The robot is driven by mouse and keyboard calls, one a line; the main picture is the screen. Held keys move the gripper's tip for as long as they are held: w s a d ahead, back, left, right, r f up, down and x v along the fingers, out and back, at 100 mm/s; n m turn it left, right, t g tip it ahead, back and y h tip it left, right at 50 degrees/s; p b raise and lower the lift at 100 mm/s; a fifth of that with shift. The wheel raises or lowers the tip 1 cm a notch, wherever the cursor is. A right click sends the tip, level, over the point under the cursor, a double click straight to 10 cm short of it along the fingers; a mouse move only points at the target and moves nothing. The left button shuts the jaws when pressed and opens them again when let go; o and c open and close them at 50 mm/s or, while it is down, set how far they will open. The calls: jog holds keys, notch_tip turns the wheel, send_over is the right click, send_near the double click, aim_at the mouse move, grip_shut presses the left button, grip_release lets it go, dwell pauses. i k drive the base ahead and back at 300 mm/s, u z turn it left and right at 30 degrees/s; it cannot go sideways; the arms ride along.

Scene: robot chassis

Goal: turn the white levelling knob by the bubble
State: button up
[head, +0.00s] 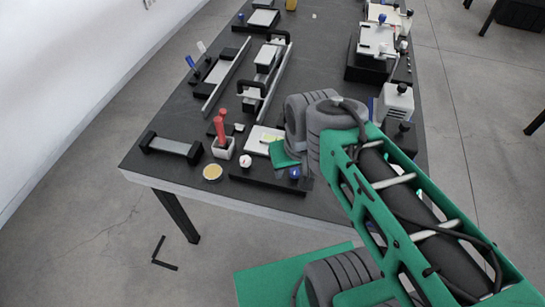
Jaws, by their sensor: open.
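A dark base plate (262,178) lies near the table's front edge. A white round knob (245,161) stands at its left end and a blue knob (294,173) near its right end. Behind them is a pale block with a yellow-green patch (268,138), perhaps the bubble; it is too small to be sure. My gripper (283,154) shows only as a green part at the arm's end, right of the white knob and apart from it in the picture. It is open, but its fingertips are hard to make out and I cannot tell its height.
Rails with black handles (264,80) lie behind. White apparatus (395,101) stands at the right. The front left table edge is clear.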

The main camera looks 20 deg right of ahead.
aim_at(245, 161)
jog(key=z, duration=0.05)
jog(key=k, duration=1.15)
jog(key=u, duration=0.95)
jog(key=i, duration=1.35)
jog(key=z, duration=0.15)
